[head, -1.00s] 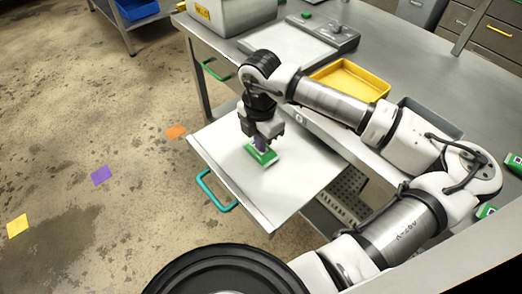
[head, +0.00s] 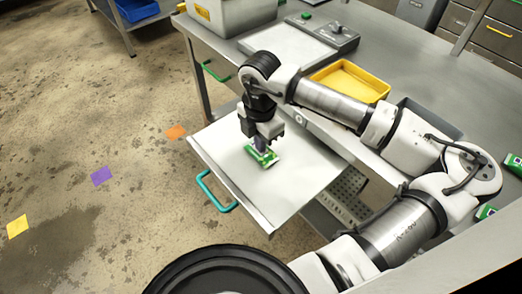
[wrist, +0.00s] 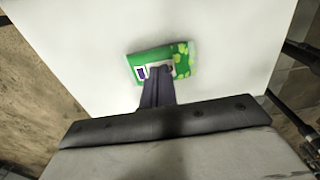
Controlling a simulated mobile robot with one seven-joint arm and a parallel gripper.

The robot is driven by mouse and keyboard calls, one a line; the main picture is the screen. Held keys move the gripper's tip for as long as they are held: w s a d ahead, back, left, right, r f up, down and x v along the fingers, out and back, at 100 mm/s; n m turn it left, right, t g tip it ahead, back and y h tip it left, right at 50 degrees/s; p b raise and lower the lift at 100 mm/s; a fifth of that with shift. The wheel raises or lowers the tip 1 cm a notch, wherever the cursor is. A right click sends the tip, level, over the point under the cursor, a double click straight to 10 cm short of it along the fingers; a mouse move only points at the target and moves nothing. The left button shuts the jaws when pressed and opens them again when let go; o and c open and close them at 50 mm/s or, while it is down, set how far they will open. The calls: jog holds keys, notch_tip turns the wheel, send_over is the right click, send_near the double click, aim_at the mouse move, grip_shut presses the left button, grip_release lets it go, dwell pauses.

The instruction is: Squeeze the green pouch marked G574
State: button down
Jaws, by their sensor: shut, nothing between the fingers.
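A green pouch with a white label and lighter green spots (head: 264,156) lies flat on a pale pull-out board (head: 290,190). It also shows in the wrist view (wrist: 184,60). Its marking is too small to read. My gripper (head: 261,147) points down over the pouch. In the wrist view its dark purple fingers (wrist: 157,75) are together, with nothing between them. Their tips overlap the pouch's label and hide part of it. I cannot tell whether they touch or press it.
The board has a teal handle (head: 215,192) at its front left. On the steel bench stand a yellow tray (head: 376,90), a grey tray and a flat device with a white plate (head: 283,46). More green packs (head: 514,165) lie at the right. The board around the pouch is clear.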

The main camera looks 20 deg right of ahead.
jog(key=shift+s+f, duration=0.1)
jog(key=shift+f, duration=0.05)
jog(key=shift+r+p, duration=0.35)
jog(key=shift+r, duration=0.3)
notch_tip(320, 180, up, 7)
jog(key=p, duration=0.2)
jog(key=shift+f, duration=0.15)
